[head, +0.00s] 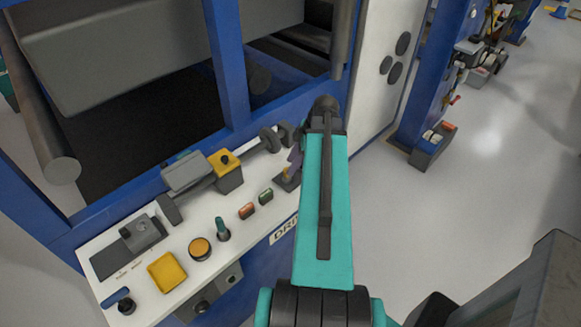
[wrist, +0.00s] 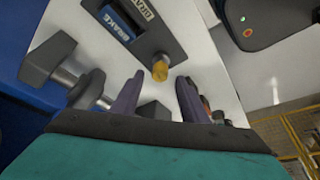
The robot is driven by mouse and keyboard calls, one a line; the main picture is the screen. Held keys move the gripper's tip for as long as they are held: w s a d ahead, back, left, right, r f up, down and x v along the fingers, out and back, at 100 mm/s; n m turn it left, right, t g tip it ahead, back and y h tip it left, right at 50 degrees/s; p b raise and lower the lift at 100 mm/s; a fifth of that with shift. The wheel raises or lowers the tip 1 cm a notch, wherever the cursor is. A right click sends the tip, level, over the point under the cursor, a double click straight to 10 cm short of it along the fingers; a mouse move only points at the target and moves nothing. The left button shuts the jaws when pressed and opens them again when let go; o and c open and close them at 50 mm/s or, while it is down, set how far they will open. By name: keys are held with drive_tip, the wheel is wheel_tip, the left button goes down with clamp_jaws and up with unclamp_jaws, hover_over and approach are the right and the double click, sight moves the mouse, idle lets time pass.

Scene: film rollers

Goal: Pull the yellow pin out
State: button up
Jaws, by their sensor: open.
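The yellow pin (wrist: 160,68) shows in the wrist view as a short ribbed yellow knob at the end of a dark grey block (wrist: 150,36) with a blue label reading BRAKE. My gripper (wrist: 159,77) is open, with one dark purple finger to each side of the pin's line. The pin appears just beyond the fingertips, with no clear contact; the exact gap cannot be told. In the head view the small yellowish pin (head: 287,172) stands on the panel beside my gripper (head: 295,158), which is mostly hidden behind my teal arm.
The white panel (head: 218,258) carries a yellow square button (head: 167,272), a round orange button (head: 200,248), a green-topped switch (head: 222,229) and a yellow block (head: 225,163). Grey clamp-like knobs (wrist: 48,60) stand left in the wrist view. Open floor (head: 480,150) lies right.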

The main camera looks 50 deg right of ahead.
drive_tip(key=b+v, duration=0.2)
drive_tip(key=v, duration=0.8)
drive_tip(key=shift+s+r, duration=0.15)
drive_tip(key=shift+r, duration=0.2)
idle(0.4)
